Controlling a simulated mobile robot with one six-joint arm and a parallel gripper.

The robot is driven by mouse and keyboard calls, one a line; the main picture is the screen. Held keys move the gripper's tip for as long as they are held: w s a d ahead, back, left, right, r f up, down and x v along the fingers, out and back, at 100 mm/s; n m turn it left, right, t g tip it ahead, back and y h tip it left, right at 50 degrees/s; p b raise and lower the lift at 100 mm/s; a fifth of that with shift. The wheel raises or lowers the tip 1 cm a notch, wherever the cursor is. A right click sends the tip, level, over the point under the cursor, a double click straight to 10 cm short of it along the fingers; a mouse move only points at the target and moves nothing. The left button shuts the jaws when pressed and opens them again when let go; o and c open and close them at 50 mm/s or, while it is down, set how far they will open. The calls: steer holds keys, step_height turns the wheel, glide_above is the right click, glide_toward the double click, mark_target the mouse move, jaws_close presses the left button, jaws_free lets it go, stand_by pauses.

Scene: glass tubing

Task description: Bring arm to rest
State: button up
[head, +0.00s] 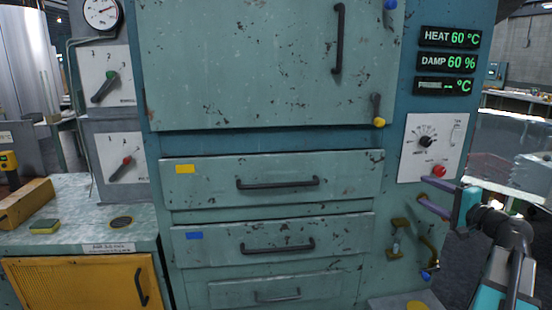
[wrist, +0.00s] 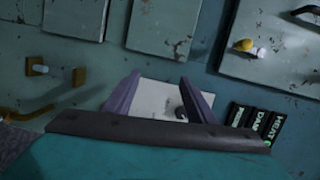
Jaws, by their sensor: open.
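My gripper (head: 422,189) is at the right in the head view, its two purple fingers spread apart with nothing between them. The fingers point left, just below the white control panel (head: 412,165) with its black dial (head: 425,142) and red button (head: 439,171). The upper finger shows close under the red button; I cannot tell if it touches. In the wrist view the open gripper (wrist: 160,78) has the white panel (wrist: 155,100) behind its fingers, with part of a dark knob (wrist: 181,113) by the right finger.
The teal cabinet has an upper door (head: 260,70) and drawers (head: 270,180), all looking shut. Brass fittings (head: 397,237) and a lever (head: 430,262) stick out below my gripper. Lit displays (head: 450,62) are above. A bench with a yellow door (head: 80,285) stands left.

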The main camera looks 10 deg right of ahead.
steer(key=w+a+f+n+g+y, duration=0.1)
steer(key=w+a+f+g+y, duration=0.3)
steer(key=a+f, duration=0.75)
steer(key=w+a+f+n+g, duration=0.1)
steer(key=w+a+f, duration=0.5)
steer(key=a+f, duration=0.55)
steer(key=s+a+f+n+g+y, duration=0.1)
steer(key=s+a+f+n+g, duration=0.2)
steer(key=a+f, duration=0.8)
steer(key=s+a+f+g+y, duration=0.1)
steer(key=s+a+f+g, duration=0.3)
steer(key=a+f, duration=0.75)
steer(key=s+a+f+n+g+h, duration=0.1)
steer(key=s+a+f+n+g, duration=0.2)
steer(key=s+f, duration=0.7)
steer(key=s+a+f+n+g+h, duration=0.2)
steer(key=s+a+f+g, duration=0.25)
steer(key=s+f, duration=0.6)
steer(key=s+d+f+n+g+h, duration=0.1)
steer(key=s+f, duration=0.2)
steer(key=s, duration=0.3)
steer(key=s+d+f+n+g+h, duration=0.1)
steer(key=s+f+n+h, duration=0.1)
steer(key=s, duration=0.4)
steer(key=s+d+n+g+h, duration=0.1)
steer(key=s+d+n+h, duration=0.1)
steer(key=d, duration=0.5)
steer(key=shift+s+d+f+h, duration=0.25)
steer(key=shift+s+h, duration=0.15)
steer(key=shift+s, duration=0.45)
